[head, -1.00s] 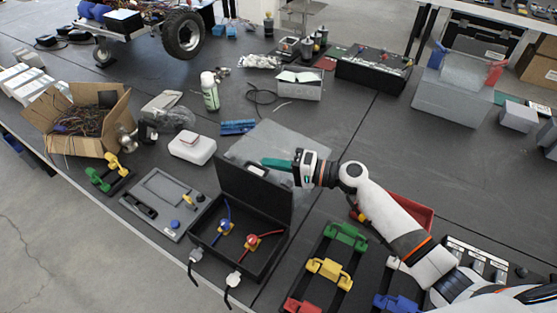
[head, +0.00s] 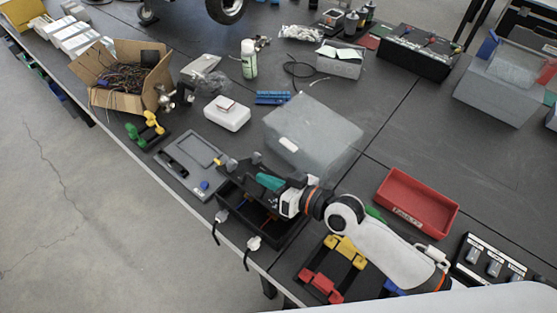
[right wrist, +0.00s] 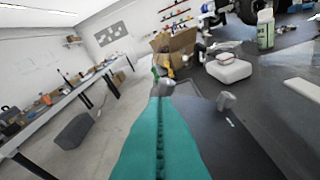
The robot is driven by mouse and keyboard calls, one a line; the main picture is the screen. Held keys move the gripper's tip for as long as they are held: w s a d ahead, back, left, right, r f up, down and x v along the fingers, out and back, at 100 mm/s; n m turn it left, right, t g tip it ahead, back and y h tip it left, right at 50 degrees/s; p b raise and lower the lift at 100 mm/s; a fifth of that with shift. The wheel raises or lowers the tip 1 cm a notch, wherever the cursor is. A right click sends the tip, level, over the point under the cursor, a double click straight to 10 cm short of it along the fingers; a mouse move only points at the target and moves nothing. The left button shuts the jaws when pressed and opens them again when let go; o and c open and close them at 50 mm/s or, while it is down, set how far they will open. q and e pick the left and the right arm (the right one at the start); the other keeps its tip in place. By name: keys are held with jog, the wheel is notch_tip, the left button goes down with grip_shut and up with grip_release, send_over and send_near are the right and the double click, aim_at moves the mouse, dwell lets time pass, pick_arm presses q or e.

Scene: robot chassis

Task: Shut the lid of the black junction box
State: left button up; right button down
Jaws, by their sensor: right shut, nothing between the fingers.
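The black junction box (head: 285,238) sits near the front edge of the table, with its dark interior partly visible and a bit of red inside. Its lid stood upright a second ago and is now hard to make out behind my right gripper. A dark flat panel (right wrist: 215,140), which may be the lid, lies right beside the fingers in the right wrist view. My right gripper (head: 262,181), with teal fingers, is shut and empty above the box. The teal fingers (right wrist: 160,140) fill the lower middle of the wrist view. I cannot tell whether they touch the lid. My left gripper is out of view.
A grey panel with a blue knob (head: 190,165) lies left of the box. A grey translucent bin (head: 312,135) stands behind it. A red tray (head: 417,203) and a rack with yellow and red clamps (head: 335,265) are to the right. Two white-tipped cables hang at the front edge.

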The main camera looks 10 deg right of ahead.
jog(key=shift+s+a+f+n+t+h, duration=0.25)
jog(key=shift+s+a+f+n, duration=0.45)
jog(key=shift+f, duration=0.55)
jog(key=shift+s+a+f+n+t+h, duration=0.2)
jog(key=shift+s+a+f+n, duration=0.5)
jog(key=shift+f, duration=0.55)
jog(key=shift+s+a+f+n+t+h, duration=0.25)
jog(key=shift+s+a+f+n, duration=0.45)
jog(key=shift+f, duration=0.55)
